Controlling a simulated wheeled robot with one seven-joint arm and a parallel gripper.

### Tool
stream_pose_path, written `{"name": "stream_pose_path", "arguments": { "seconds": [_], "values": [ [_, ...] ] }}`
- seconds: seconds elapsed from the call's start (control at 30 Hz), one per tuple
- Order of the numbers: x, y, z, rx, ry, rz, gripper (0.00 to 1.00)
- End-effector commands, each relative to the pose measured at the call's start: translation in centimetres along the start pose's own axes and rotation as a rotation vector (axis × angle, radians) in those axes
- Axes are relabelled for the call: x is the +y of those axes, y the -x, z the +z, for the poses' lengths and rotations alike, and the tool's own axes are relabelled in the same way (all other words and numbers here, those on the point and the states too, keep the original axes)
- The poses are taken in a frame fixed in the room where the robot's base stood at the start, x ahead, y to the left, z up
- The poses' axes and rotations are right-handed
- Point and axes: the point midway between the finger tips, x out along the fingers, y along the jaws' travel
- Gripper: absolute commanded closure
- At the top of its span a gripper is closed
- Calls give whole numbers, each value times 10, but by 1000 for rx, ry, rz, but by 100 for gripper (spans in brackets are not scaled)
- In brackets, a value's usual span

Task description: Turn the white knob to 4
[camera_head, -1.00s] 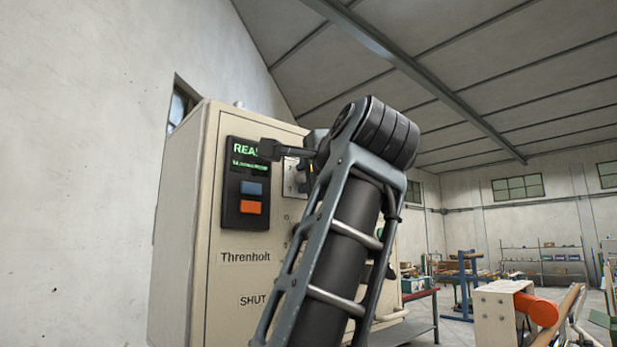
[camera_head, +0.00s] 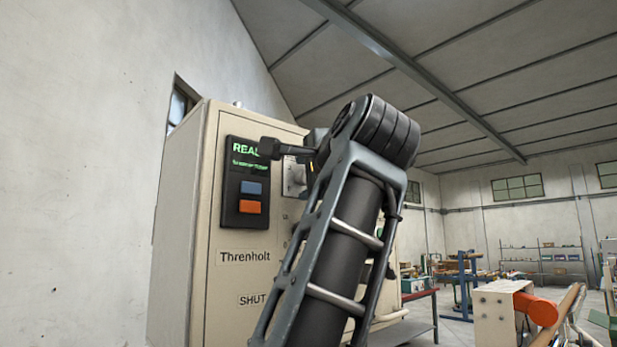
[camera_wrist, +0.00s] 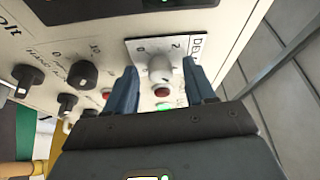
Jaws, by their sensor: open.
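The white knob (camera_wrist: 159,68) sits on a light plate (camera_wrist: 187,45) with dial numbers, of which a 0 and a 2 can be read in the wrist view. My gripper (camera_wrist: 158,80) is open, with one blue finger on each side of the knob. I cannot tell whether the fingers touch it. The knob's pointer and exact setting are not clear. In the head view the plate (camera_head: 294,178) shows beside my arm, and my arm hides most of the area around it.
The beige cabinet (camera_head: 258,285) carries a dark display panel (camera_head: 246,182) with blue and orange buttons. In the wrist view, black knobs (camera_wrist: 83,74) and (camera_wrist: 28,79) stand to the left of the white knob. A red button (camera_wrist: 162,92) and a green light (camera_wrist: 164,106) are close by the fingers.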

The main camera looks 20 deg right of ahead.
Motion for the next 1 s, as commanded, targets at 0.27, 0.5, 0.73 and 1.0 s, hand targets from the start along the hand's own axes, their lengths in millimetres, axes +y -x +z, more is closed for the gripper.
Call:
{"name": "stream_pose_path", "arguments": {
  "seconds": [0.27, 0.5, 0.73, 1.0],
  "values": [
    [2, 38, 0, 1, 0, -5, 46],
    [1, 70, 0, 0, -1, -2, 46],
    [1, 77, 0, 0, 0, 0, 46],
    [0, 76, 0, 0, 0, 0, 46]
  ]
}}
